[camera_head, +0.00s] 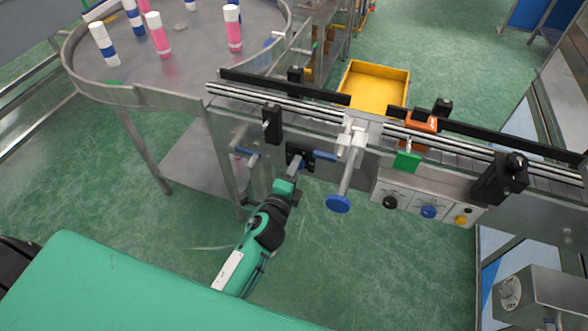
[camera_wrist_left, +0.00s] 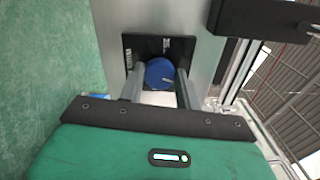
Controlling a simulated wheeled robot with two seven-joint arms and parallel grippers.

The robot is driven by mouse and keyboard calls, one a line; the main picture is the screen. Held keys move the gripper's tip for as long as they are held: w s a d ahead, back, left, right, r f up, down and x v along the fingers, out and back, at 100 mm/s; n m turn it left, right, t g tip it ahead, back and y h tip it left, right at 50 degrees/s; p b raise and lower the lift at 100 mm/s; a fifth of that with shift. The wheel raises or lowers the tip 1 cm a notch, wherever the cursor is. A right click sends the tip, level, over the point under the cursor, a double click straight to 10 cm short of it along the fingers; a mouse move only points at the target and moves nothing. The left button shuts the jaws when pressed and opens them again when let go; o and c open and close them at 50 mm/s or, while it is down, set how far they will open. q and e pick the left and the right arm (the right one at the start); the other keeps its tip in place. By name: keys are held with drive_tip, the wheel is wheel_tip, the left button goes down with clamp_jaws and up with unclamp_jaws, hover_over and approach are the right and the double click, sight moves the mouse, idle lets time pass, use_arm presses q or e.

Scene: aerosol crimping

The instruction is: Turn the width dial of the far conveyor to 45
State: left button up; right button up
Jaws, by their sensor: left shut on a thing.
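The conveyor (camera_head: 228,125) runs across the head view with a metal side panel. A black plate (camera_head: 299,153) is on that panel. In the left wrist view the plate (camera_wrist_left: 133,46) carries a round blue dial (camera_wrist_left: 158,72) with a pale mark on its face; its numbers are too small to read. My left gripper (camera_head: 293,175) reaches up to the plate. In the left wrist view its two fingers (camera_wrist_left: 160,88) are on either side of the blue dial, shut on it. The dial is hidden behind the gripper in the head view. My right gripper is not in view.
A blue handwheel (camera_head: 338,204) sticks out right of the left gripper. A control box (camera_head: 410,203) with several knobs is farther right. A round table (camera_head: 180,75) with bottles stands back left, and a yellow bin (camera_head: 375,84) stands behind the conveyor. Green floor lies below.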

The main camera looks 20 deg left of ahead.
use_arm(q)
drive_tip(key=o, duration=1)
drive_tip(key=shift+c, duration=0.2)
drive_tip(key=s+b, duration=0.3)
drive_tip(key=s, duration=1.1)
drive_tip(key=shift+a, duration=0.25)
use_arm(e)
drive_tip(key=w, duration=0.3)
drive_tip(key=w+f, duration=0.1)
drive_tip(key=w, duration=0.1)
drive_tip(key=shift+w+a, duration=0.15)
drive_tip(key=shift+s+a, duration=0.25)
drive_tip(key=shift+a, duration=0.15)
use_arm(q)
drive_tip(key=shift+w+f, duration=0.1)
drive_tip(key=shift+f, duration=0.05)
